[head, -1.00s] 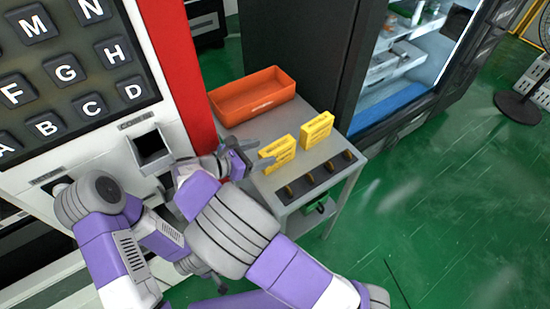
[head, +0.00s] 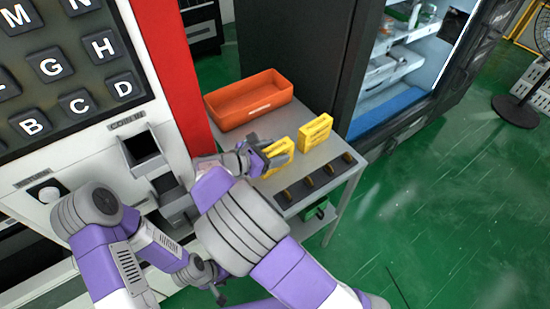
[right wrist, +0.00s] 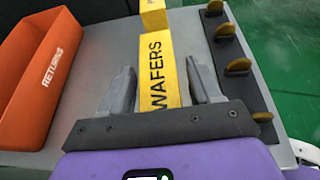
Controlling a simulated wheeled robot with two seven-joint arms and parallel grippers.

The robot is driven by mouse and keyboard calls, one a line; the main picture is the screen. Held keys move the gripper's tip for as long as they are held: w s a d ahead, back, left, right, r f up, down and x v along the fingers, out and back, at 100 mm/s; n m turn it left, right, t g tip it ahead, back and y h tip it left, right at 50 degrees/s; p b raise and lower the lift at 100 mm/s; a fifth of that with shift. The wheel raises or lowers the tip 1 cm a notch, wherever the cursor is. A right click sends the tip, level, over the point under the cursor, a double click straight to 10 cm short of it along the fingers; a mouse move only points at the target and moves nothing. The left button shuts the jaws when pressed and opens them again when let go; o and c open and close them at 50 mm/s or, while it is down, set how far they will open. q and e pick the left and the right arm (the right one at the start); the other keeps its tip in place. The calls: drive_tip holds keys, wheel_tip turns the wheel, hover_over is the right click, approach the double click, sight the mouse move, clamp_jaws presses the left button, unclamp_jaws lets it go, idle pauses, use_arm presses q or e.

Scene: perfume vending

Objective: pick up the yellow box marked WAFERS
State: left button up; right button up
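The yellow box marked WAFERS (right wrist: 160,60) stands on the grey table, and it also shows in the head view (head: 281,151), partly hidden by my gripper. My right gripper (head: 266,153) is at this box. In the right wrist view its open fingers (right wrist: 159,72) are on either side of the box's near part, with a visible gap at the left finger. Contact at the right finger is unclear. My left gripper (head: 213,281) hangs low in front of the machine, away from the box; its finger opening is not clear.
A second yellow box (head: 316,131) stands just beyond, also seen in the right wrist view (right wrist: 153,15). An orange RETURNS bin (head: 249,100) is at the table's back left. A dark strip with several yellow-brown pieces (head: 320,181) runs along the right edge. The lettered machine stands left.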

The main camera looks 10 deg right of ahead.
drive_tip(key=c, duration=0.9)
